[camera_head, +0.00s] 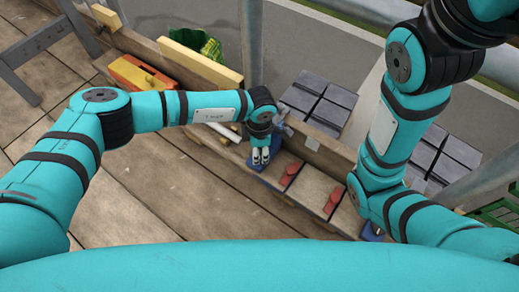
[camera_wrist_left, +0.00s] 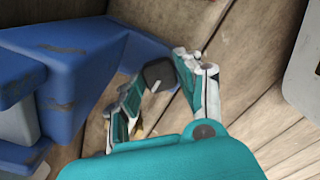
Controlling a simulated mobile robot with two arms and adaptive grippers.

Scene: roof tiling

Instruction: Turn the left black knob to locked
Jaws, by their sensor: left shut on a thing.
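In the left wrist view a black knob (camera_wrist_left: 160,72) with a short pale line sits between the fingers of my left gripper (camera_wrist_left: 155,80), close beside a blue body (camera_wrist_left: 75,75). My left gripper is shut on the knob. In the head view my left gripper (camera_head: 260,157) points down at a blue piece (camera_head: 270,178) at the left end of the wooden work strip, and the knob is hidden there. The knob's locked mark cannot be read. My right arm shows, but its gripper does not.
Two red pieces (camera_head: 333,203) lie on the strip right of the left gripper. Grey tiles (camera_head: 320,100) lie behind a wooden board. An orange and yellow box (camera_head: 140,76) and a green container (camera_head: 208,45) stand back left. A metal post (camera_head: 252,45) rises behind the gripper.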

